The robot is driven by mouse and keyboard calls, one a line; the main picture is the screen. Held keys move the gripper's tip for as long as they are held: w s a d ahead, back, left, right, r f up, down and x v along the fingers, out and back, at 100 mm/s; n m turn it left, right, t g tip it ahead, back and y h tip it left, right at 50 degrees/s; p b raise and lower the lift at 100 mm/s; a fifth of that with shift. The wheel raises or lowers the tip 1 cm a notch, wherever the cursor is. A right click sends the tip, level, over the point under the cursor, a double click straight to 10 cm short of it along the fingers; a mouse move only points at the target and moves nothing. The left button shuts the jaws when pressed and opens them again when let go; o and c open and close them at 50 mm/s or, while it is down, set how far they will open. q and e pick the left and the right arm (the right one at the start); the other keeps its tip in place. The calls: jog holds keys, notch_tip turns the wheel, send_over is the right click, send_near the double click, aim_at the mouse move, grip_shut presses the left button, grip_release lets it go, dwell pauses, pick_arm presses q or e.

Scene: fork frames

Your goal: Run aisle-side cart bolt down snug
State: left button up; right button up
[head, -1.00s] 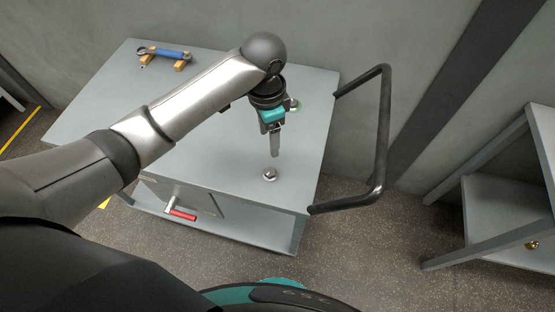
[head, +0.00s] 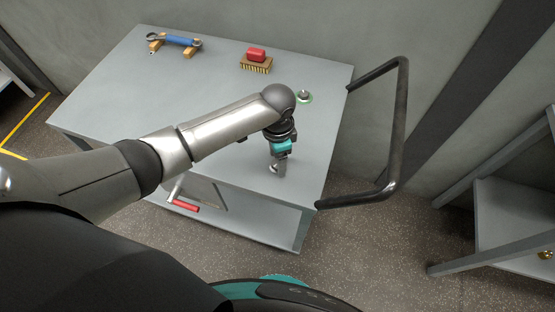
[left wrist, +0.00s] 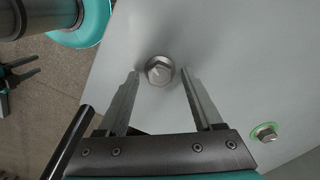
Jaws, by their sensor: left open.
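The near bolt (head: 273,169) is a silver hex head on the cart's grey top (head: 225,85), close to its front right edge. My left gripper (head: 279,171) points down over it and partly covers it in the head view. In the left wrist view the bolt head (left wrist: 160,71) lies between the lines of the two open fingers (left wrist: 160,73), with a gap on each side and no contact visible. A second bolt (head: 304,96) with a green ring sits farther back; it also shows in the left wrist view (left wrist: 265,132). My right gripper (left wrist: 22,75) shows small at the left wrist view's edge.
A blue-handled wrench (head: 175,40) rests on wooden blocks at the back left. A red-topped brush (head: 257,62) stands at the back. A dark push handle (head: 400,130) juts from the right side. A red grip (head: 186,206) shows at the cart's front. A shelf (head: 510,215) stands at right.

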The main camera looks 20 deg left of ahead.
pick_arm(q)
jog(key=shift+f, duration=0.2)
grip_shut()
dwell(0.5)
